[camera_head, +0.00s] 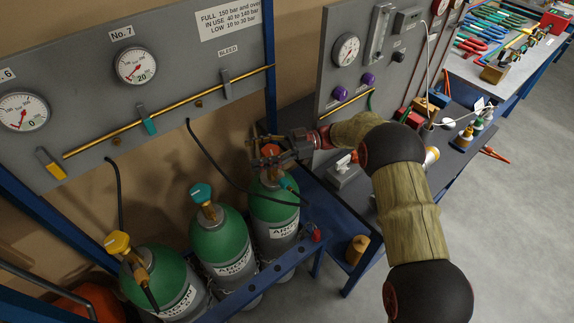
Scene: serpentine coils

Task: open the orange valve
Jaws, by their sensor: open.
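The orange valve (270,150) sits on top of the rightmost green cylinder (273,212) in the rack. My gripper (262,155) is at this valve, coming in from the right, with its jaws open around or beside the knob. The gripper partly covers the valve, and I cannot tell whether the jaws touch it. The knob's turned position cannot be read from here.
Two more green cylinders stand to the left, one with a teal valve (200,193) and one with a yellow valve (117,242). A black hose (222,170) runs close to the cylinders. A gauge panel (90,85) stands behind. A cluttered bench (455,165) lies to the right.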

